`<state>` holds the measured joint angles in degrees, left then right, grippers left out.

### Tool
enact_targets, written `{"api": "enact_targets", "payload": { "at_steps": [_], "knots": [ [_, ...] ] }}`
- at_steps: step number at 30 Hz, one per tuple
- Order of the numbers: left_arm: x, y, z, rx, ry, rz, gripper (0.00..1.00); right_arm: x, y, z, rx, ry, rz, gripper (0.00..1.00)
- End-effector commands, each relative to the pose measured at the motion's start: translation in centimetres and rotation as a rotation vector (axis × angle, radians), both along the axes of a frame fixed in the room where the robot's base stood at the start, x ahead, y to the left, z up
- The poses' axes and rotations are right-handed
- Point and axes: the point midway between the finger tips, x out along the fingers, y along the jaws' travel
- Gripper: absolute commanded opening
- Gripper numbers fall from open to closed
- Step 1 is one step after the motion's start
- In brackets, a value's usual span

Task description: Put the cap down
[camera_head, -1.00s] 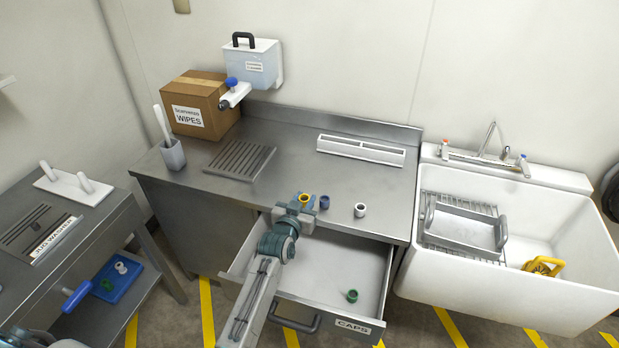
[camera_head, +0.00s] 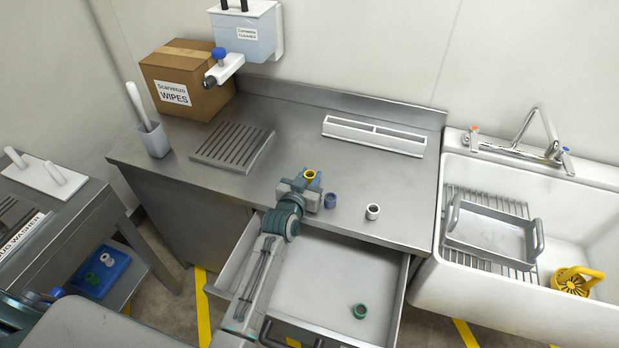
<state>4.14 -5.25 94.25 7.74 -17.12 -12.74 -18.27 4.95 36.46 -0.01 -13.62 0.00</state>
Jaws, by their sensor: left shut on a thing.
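A blue cap (camera_head: 330,200) stands close to the right of the gripper, and a white cap (camera_head: 373,211) stands further right. A green cap (camera_head: 360,311) lies in the open drawer (camera_head: 325,280) below. My right gripper is not in view.
A slotted grate (camera_head: 233,148), a cup (camera_head: 154,140) and a wipes box (camera_head: 187,82) stand on the left of the counter. A white rack (camera_head: 374,135) lies at the back. The sink (camera_head: 480,295) is on the right. The counter's middle is clear.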

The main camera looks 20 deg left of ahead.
Motion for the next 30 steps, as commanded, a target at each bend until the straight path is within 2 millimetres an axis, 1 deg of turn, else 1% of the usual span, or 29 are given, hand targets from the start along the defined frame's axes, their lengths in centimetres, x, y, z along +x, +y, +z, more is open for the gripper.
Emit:
{"api": "enact_targets", "payload": {
  "at_steps": [3,6,10,11,12,14,21,25,29,30],
  "knots": [
    [0.0,0.0,0.0,0.0,0.003,0.0,0.06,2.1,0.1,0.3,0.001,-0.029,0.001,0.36],
    [0.0,0.0,-0.1,0.0,0.004,-0.001,0.06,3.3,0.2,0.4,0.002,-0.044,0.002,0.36],
    [0.0,0.0,-0.5,0.0,0.004,-0.001,0.06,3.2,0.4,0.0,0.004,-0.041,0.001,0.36],
    [0.0,0.0,-0.4,0.0,0.004,-0.001,0.31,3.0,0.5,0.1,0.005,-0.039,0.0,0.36],
    [0.0,0.0,-0.4,0.0,0.003,-0.001,0.39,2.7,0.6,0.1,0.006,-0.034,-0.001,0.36],
    [0.0,0.0,-0.4,0.0,0.003,-0.001,0.49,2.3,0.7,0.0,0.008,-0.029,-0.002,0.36],
    [0.0,0.0,-0.4,0.0,0.003,0.0,0.49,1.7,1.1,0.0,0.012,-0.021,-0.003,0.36],
    [-0.1,0.0,0.2,0.0,0.003,0.0,0.49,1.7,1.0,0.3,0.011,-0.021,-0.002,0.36],
    [-2.0,0.1,0.1,-0.001,0.004,0.0,0.49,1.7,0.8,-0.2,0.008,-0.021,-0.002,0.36],
    [-2.8,0.1,0.2,-0.001,0.004,0.0,0.49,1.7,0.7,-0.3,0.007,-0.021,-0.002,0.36]
  ]
}}
